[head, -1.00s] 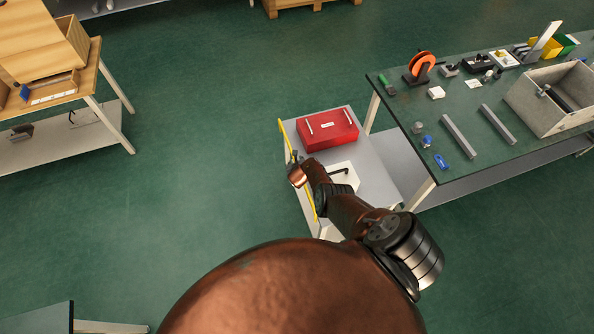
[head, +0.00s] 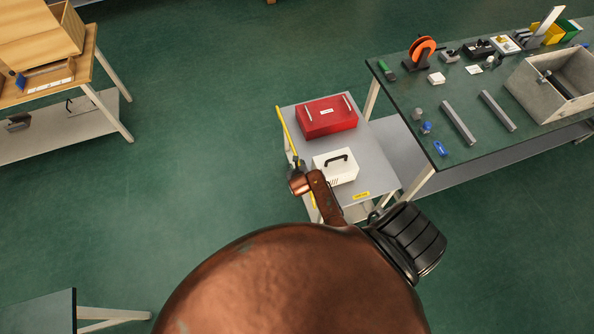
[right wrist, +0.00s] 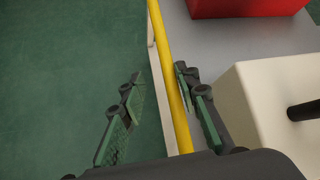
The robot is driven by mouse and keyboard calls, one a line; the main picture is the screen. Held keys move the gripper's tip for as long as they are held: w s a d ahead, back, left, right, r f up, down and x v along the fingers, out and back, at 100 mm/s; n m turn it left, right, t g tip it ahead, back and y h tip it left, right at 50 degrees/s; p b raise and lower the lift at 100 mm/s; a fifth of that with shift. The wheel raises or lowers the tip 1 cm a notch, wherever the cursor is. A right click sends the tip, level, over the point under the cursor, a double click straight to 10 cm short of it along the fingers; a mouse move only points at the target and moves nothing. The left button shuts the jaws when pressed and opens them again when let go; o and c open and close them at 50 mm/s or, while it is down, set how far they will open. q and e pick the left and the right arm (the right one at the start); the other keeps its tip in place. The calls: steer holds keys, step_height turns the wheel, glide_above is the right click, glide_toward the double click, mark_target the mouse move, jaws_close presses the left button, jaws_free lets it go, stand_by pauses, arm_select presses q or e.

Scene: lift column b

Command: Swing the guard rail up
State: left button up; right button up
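The guard rail (head: 284,128) is a thin yellow bar along the left edge of a grey cart (head: 366,160). My right gripper (head: 296,164) is at the rail, partway along its length, and my wrist hides part of the bar in the head view. In the right wrist view the yellow rail (right wrist: 166,50) runs between the two fingers of my right gripper (right wrist: 160,82). The fingers are open, with the bar nearer the right-hand finger. Whether that finger touches it I cannot tell. My left gripper is not in view.
A red case (head: 327,118) and a white box (head: 335,165) with a black handle sit on the cart, right of the rail. A green-topped workbench (head: 400,95) stands to the right. Floor left of the cart is clear.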

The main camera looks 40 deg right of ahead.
steer(key=shift+s+a, duration=0.8)
steer(key=shift+s, duration=0.35)
steer(key=shift+c, duration=0.4)
